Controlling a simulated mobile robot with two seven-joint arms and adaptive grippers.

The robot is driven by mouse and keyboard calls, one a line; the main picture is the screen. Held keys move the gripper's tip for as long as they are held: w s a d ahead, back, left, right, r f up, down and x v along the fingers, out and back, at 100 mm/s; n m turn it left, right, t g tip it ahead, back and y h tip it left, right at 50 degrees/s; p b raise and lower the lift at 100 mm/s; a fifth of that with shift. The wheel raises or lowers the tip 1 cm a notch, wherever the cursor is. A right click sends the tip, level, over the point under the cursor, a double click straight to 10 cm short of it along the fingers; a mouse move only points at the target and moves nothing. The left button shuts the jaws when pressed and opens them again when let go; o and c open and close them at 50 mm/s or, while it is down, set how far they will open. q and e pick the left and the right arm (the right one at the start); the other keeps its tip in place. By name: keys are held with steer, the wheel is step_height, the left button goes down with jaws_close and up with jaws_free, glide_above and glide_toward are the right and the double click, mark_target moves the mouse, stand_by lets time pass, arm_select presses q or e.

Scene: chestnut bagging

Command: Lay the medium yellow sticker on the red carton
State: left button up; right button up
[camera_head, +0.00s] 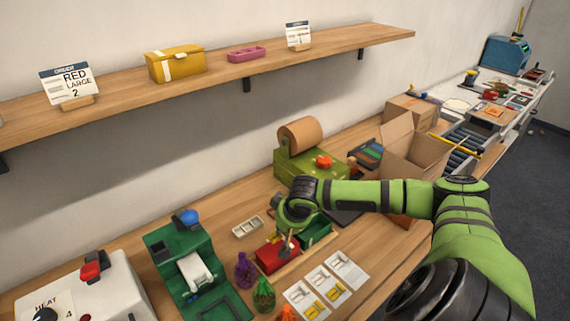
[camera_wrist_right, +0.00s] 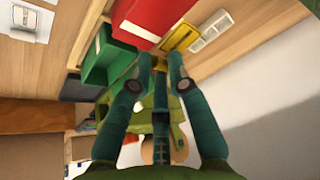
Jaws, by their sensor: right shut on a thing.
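The red carton (camera_head: 272,258) stands on the wooden bench, beside a green carton (camera_head: 318,227). My right gripper (camera_head: 287,243) is at the red carton, its fingers pointing down in front of it. In the right wrist view the fingertips (camera_wrist_right: 160,58) are close together, with a flat yellow piece (camera_wrist_right: 180,37) at them, which looks like the yellow sticker. The red carton (camera_wrist_right: 122,38) is just beside it there. I cannot tell whether the sticker touches the carton. My left gripper is not in view.
White sticker sheets (camera_head: 346,269) lie in front of the cartons. A white divided tray (camera_head: 247,227) is behind them. Purple and green net bags (camera_head: 263,295) stand to the left, near a green machine (camera_head: 185,260). An open cardboard box (camera_head: 410,150) stands to the right.

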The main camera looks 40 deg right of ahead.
step_height(320, 180, down, 4)
steer(key=b, duration=0.4)
steer(key=shift+f, duration=0.7)
steer(key=shift+w+p, duration=0.1)
steer(key=shift+p, duration=0.4)
steer(key=o, duration=0.7)
steer(key=shift+o, duration=0.2)
steer(key=shift+r, duration=0.1)
steer(key=shift+a+r+p, duration=0.1)
steer(key=shift+r+p, duration=3.4)
steer(key=shift+p, duration=0.8)
